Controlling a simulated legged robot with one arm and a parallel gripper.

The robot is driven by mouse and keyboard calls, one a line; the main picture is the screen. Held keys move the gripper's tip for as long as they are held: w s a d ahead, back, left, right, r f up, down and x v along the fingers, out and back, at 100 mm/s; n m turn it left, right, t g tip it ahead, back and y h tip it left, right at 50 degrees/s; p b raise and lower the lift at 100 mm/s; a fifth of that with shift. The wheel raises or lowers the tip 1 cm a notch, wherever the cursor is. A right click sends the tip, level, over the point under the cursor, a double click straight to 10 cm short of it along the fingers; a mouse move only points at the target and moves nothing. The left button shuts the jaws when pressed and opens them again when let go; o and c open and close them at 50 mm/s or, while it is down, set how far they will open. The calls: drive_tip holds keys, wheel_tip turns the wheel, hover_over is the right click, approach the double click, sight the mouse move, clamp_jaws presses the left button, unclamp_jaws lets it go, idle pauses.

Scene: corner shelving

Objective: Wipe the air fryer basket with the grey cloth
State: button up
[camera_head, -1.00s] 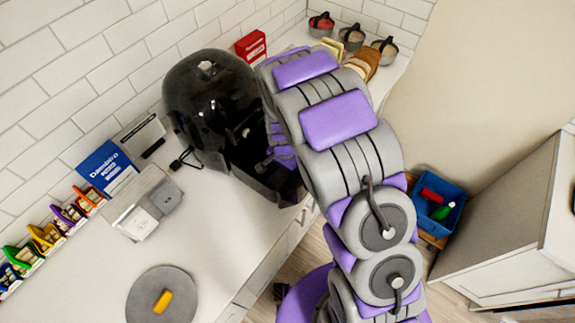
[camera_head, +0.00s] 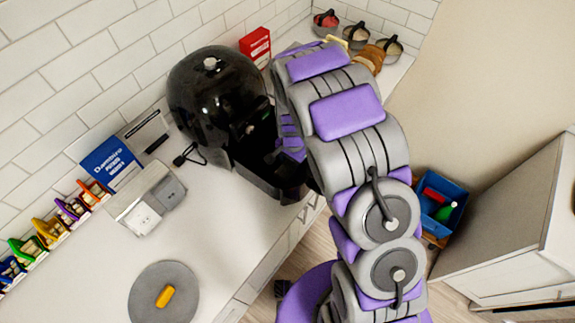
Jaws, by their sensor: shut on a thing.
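The black air fryer (camera_head: 215,95) stands on the white counter against the tiled wall. Its dark basket (camera_head: 262,178) juts out from its front toward the counter edge. My purple gripper (camera_head: 291,148) is at the basket, beside the fryer's open front. My arm covers part of it, and its fingertips are hard to make out. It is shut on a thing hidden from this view. I cannot make out a grey cloth anywhere, and the inside of the basket is mostly hidden.
A round grey mat (camera_head: 142,300) with a yellow item (camera_head: 166,296) lies at the front. A white-and-grey box (camera_head: 150,205), a blue box (camera_head: 110,160) and several coloured holders stand at left. A red box (camera_head: 256,45) and bowls (camera_head: 392,47) stand at the back.

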sight(286, 170)
drive_tip(key=shift+w+d, duration=0.65)
drive_tip(key=shift+w, duration=0.2)
drive_tip(key=shift+w+d, duration=0.6)
drive_tip(key=shift+w, duration=0.2)
drive_tip(key=shift+s+a, duration=0.9)
drive_tip(key=shift+s, duration=0.25)
drive_tip(key=shift+s+a, duration=0.9)
drive_tip(key=shift+s, duration=0.2)
drive_tip(key=shift+s+a+f, duration=0.1)
drive_tip(key=shift+s+a, duration=0.15)
drive_tip(key=shift+s, duration=0.3)
drive_tip(key=shift+s+a+f, duration=0.1)
drive_tip(key=shift+s+a, duration=0.15)
drive_tip(key=shift+s, duration=0.25)
drive_tip(key=shift+w+r, duration=0.1)
drive_tip(key=shift+w, duration=0.1)
drive_tip(key=shift+w+d, duration=0.25)
drive_tip(key=shift+w, duration=0.45)
drive_tip(key=shift+w+d+r+p, duration=0.1)
drive_tip(key=shift+w+d+p, duration=0.2)
drive_tip(key=shift+w+d, duration=0.65)
drive_tip(key=shift+s+d, duration=0.1)
